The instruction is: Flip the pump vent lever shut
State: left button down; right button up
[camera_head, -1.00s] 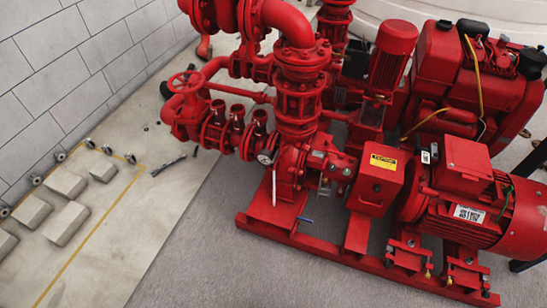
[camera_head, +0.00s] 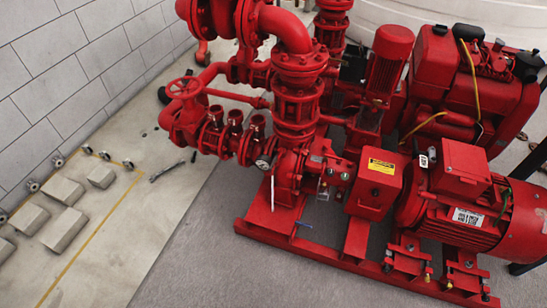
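The red pump (camera_head: 290,180) stands on a red base frame in the middle of the view. A thin pale strip or handle (camera_head: 272,192) hangs upright on the pump's left side. Small fittings (camera_head: 322,190) sit on the pump's right face. I cannot tell for sure which of these is the vent lever, or its exact setting. Neither of my grippers is in view.
A red motor (camera_head: 470,210) and coupling guard (camera_head: 372,185) stand right of the pump. A red handwheel (camera_head: 184,87) and pipes rise at the left. Grey blocks (camera_head: 64,230) lie on the floor by the wall (camera_head: 50,90). The grey floor before the base frame is clear.

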aim_at(275, 159)
jog(key=i+j, duration=0.1)
jog(key=j, duration=0.35)
jog(key=j+u, duration=0.1)
jog(key=j, duration=0.4)
jog(key=i+j+u, duration=0.1)
jog(key=j, duration=0.35)
jog(key=i+j, duration=0.15)
jog(key=j, duration=0.3)
jog(key=i+j+u, duration=0.1)
jog(key=j, duration=0.35)
